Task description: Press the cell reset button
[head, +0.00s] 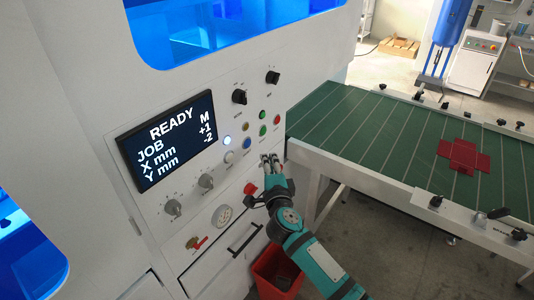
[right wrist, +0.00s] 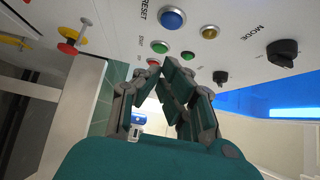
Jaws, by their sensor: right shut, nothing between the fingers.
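The blue button (right wrist: 172,18) beside the RESET label is at the top of the right wrist view. It is also on the white control panel in the head view (head: 246,143). My right gripper (head: 269,158) is shut and empty at the panel, just right of and below the blue button in the head view. In the right wrist view the shut fingers (right wrist: 181,68) are below the blue button, near the green buttons (right wrist: 159,47). I cannot tell whether the fingertips touch the panel. My left gripper is out of view.
A yellow button (right wrist: 209,31) and black MODE knob (right wrist: 283,52) neighbour the blue button. A red emergency knob (right wrist: 67,48) stands out from the panel. The READY screen (head: 168,138) is left of the buttons. A green conveyor (head: 390,135) and a red bin (head: 275,272) are nearby.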

